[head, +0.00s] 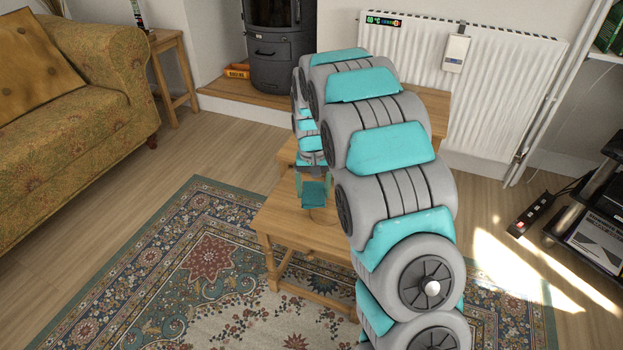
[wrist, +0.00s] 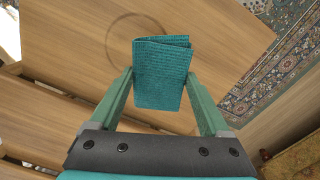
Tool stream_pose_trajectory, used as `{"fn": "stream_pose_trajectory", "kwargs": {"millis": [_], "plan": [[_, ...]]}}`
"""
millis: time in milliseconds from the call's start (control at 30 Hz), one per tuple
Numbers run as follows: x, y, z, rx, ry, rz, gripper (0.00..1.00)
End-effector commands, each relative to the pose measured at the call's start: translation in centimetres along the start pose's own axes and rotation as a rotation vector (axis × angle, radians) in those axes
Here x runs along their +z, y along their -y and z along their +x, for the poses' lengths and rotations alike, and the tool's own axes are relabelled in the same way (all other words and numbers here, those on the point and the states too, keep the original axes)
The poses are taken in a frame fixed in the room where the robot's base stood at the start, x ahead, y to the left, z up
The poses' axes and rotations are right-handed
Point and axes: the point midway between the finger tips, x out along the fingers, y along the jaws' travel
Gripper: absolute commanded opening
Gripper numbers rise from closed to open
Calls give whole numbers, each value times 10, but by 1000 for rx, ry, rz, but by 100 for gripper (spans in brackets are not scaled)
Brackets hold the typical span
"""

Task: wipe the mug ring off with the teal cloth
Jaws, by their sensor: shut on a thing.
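The teal cloth (wrist: 163,88) is a folded, textured piece held between the two green fingers of my gripper (wrist: 161,73). It also shows in the head view (head: 314,194), below my gripper and over the front part of the small wooden table (head: 275,222). The mug ring (wrist: 109,42) is a thin brown circle on the tabletop in the wrist view. The cloth overlaps its lower right part and hides some of it. I cannot tell whether the cloth touches the wood. In the head view my arm hides much of the table.
A patterned rug (head: 160,265) lies under and around the table. A floral sofa (head: 70,120) stands at the left, a white radiator (head: 500,85) behind at the right, and a dark stove (head: 281,45) at the back. A power strip (head: 532,214) lies on the floor at right.

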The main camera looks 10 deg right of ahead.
Motion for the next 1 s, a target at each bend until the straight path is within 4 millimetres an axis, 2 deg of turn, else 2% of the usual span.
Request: {"fn": "stream_pose_trajectory", "kwargs": {"millis": [200,400,767,1000], "plan": [[3,-2,-22,-1,-6,0,28],[6,-4,-34,-1,-4,-1,28],[8,-3,-34,0,-2,-11,28],[33,2,-19,0,-3,-195,28]]}}
